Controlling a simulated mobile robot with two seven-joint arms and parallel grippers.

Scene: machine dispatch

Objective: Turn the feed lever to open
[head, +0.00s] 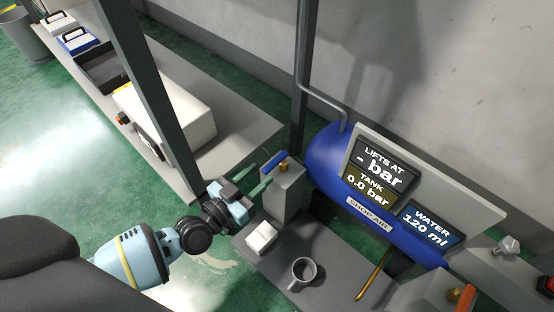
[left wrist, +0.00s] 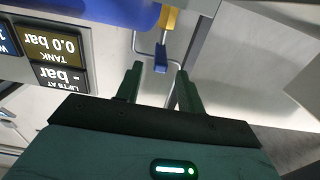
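A lever with a blue handle (head: 272,162) and a brass-coloured valve body (head: 284,167) sits on top of a grey post (head: 288,190). No label shows on it. My left gripper (head: 264,177) is beside the handle, with its dark green fingers pointing at it. In the left wrist view the gripper (left wrist: 160,72) is open, and the blue handle (left wrist: 160,58) lies just ahead of and between the fingertips. I cannot tell whether they touch; nothing is clasped. The yellow-brass stem (left wrist: 169,18) shows above it. My right gripper is not in view.
A blue tank (head: 326,165) with panels reading "TANK 0.0 bar" and "WATER 120 ml" stands right of the post. A mug (head: 302,272) and a white block (head: 262,236) sit on the grey surface below. A dark upright (head: 150,90) rises near my left arm. An orange handle (head: 464,296) is at lower right.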

